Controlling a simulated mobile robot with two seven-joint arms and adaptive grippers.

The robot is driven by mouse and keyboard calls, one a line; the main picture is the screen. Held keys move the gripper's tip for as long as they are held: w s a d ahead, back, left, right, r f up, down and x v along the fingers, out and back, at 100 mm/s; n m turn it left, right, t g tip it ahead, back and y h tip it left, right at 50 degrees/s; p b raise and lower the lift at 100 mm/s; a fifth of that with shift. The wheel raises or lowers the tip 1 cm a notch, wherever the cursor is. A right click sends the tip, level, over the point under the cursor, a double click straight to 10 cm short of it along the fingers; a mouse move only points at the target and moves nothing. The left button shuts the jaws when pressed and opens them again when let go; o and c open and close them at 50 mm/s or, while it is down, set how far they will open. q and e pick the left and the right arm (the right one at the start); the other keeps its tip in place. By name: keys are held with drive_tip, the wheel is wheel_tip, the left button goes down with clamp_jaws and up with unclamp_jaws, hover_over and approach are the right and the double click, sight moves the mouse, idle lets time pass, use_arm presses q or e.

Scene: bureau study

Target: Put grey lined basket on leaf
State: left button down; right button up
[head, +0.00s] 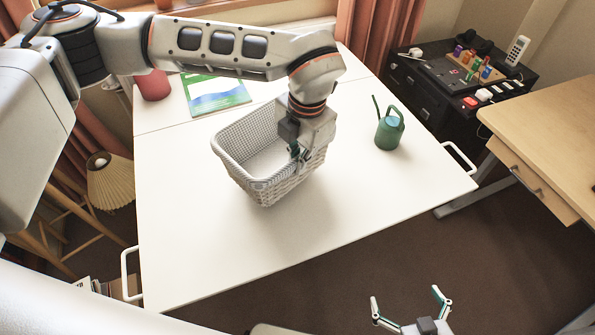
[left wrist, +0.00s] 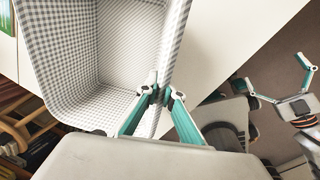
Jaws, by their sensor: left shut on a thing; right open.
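A grey lined basket (head: 237,168) with pale woven walls is over the middle of the white table surface, which appears to be the leaf (head: 210,245). My left gripper (head: 295,152) is shut on the basket's right rim. In the left wrist view its teal fingers (left wrist: 157,96) pinch the rim, and the checked lining of the basket (left wrist: 120,45) shows. I cannot tell whether the basket's bottom touches the surface. My right gripper (head: 412,308) is open and empty, low in front of the table; it also shows in the left wrist view (left wrist: 282,78).
A green watering can (head: 389,130) stands right of the basket. A green and blue booklet (head: 215,93) and a red pot (head: 152,86) are at the back left. White handles (head: 460,157) edge the table. A wooden desk (head: 550,125) stands right. The front surface is clear.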

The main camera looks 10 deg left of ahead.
sight(297, 177)
use_arm(q)
drive_tip(key=shift+f, duration=2.15)
drive_tip(key=c, duration=2.2)
unclamp_jaws()
drive_tip(key=r, duration=0.4)
drive_tip(key=d+r, duration=0.1)
drive_tip(key=r, duration=0.3)
drive_tip(key=s+r, duration=0.1)
drive_tip(key=r, duration=0.3)
drive_tip(key=shift+d+r+p, duration=0.1)
drive_tip(key=shift+d+p, duration=0.05)
drive_tip(key=shift+p, duration=0.15)
